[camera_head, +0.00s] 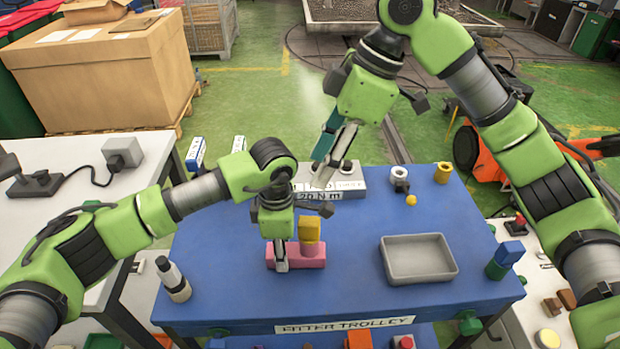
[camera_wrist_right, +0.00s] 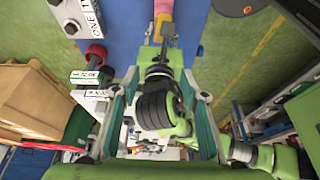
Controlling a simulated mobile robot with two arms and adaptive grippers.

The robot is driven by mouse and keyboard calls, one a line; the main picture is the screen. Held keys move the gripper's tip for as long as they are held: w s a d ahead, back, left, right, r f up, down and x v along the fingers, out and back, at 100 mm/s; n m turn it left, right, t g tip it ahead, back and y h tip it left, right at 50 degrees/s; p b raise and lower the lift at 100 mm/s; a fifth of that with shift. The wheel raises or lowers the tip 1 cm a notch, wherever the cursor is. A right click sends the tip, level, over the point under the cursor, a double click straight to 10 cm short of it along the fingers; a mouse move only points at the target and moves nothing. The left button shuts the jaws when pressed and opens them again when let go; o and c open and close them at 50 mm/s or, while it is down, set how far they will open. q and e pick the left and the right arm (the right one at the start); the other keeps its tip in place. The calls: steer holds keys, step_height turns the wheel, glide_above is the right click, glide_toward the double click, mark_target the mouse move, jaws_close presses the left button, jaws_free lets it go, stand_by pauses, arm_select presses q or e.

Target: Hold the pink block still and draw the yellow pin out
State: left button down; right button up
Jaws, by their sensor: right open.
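The pink block (camera_head: 312,260) lies on the blue trolley top, left of its middle. The yellow pin (camera_head: 309,231) stands upright in it; its lower part is hidden in the block. My left gripper (camera_head: 281,262) points down at the block's left end, one finger in front of it. The other finger is hidden, so its grip is unclear. My right gripper (camera_head: 322,172) is open and empty, above and behind the block, clear of the pin. In the right wrist view, the pink block (camera_wrist_right: 163,29) is at the top edge, and my left arm fills the middle between the fingers.
A grey tray (camera_head: 455,262) sits right of the block on the trolley top (camera_head: 355,290). A grey labelled box (camera_head: 350,190) stands behind the block. A black-and-white cylinder (camera_head: 174,280) stands front left, and a green-and-blue piece (camera_head: 505,260) stands at the right edge.

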steer(key=r, duration=0.1)
steer(key=m, duration=0.1)
glide_toward(306, 220)
steer(key=x, duration=1.2)
steer(key=shift+r, duration=0.1)
jaws_close()
